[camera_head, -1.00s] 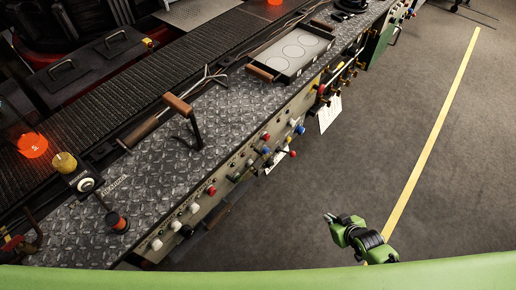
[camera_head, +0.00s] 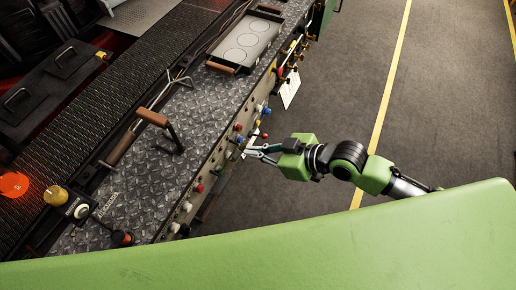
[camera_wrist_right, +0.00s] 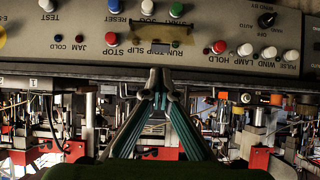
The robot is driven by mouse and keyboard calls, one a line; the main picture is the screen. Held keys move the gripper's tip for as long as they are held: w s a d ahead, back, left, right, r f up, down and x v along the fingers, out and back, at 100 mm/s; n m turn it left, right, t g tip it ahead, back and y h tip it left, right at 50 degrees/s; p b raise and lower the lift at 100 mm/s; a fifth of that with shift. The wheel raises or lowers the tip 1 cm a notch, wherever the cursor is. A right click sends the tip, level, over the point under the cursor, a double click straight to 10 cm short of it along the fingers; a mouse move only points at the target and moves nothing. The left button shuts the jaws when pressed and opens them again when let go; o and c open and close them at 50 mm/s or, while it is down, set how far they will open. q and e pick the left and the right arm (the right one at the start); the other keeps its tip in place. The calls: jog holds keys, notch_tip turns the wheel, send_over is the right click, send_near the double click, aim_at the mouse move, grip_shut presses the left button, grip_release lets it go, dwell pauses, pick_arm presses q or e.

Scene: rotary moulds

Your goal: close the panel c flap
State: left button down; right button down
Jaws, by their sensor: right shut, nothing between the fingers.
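My right gripper (camera_head: 248,151) reaches in from the right in the head view. Its fingers are shut and empty, close in front of the button panel (camera_head: 212,172) on the bench's front face. In the right wrist view, the shut fingers (camera_wrist_right: 160,80) point at the lower edge of this panel (camera_wrist_right: 85,48), whose lettering is upside down. I cannot tell whether they touch it. No flap marked C can be read. A dark strip (camera_head: 208,206) juts out below the panel; I cannot tell if it is a flap. My left gripper is not in view.
The panel carries several coloured buttons and knobs. Red and metal machine parts (camera_wrist_right: 75,150) show beyond the panel edge in the wrist view. A white tag (camera_head: 290,88) hangs farther along. A green panel (camera_head: 321,18) stands at the far end. The grey floor (camera_head: 440,120) is clear.

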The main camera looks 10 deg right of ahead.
aim_at(237, 155)
jog(key=p+x, duration=0.1)
jog(key=x, duration=0.5)
jog(key=shift+w+a+f, duration=0.1)
jog(key=shift+w+a, duration=0.05)
jog(key=shift+a, duration=0.1)
jog(key=shift+f, duration=0.1)
